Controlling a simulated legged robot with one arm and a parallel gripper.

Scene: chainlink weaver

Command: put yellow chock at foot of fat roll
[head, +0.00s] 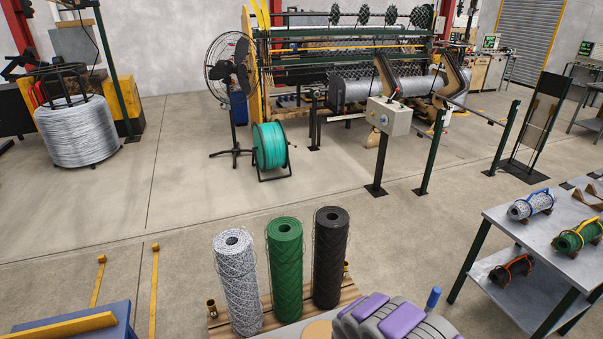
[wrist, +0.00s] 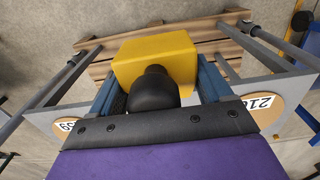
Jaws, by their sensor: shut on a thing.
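The yellow chock (wrist: 165,55) is a block at the top middle of the wrist view. My gripper (wrist: 157,82) is shut on it, with a dark blue finger at each side. A rounded black part covers some of the chock's near face. In the head view, three upright mesh rolls stand on a wooden pallet: a silver roll (head: 238,285), a green roll (head: 286,270) and a black roll (head: 331,258). They look close in width, so I cannot tell which is the fat roll. The chock does not show in the head view.
Wooden slats (wrist: 210,48) lie beyond the chock in the wrist view. A grey table (head: 535,230) with small rolls stands at the right. A blue surface (head: 85,325) with a yellow bar is at the lower left. Open floor (head: 190,220) lies behind the upright rolls.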

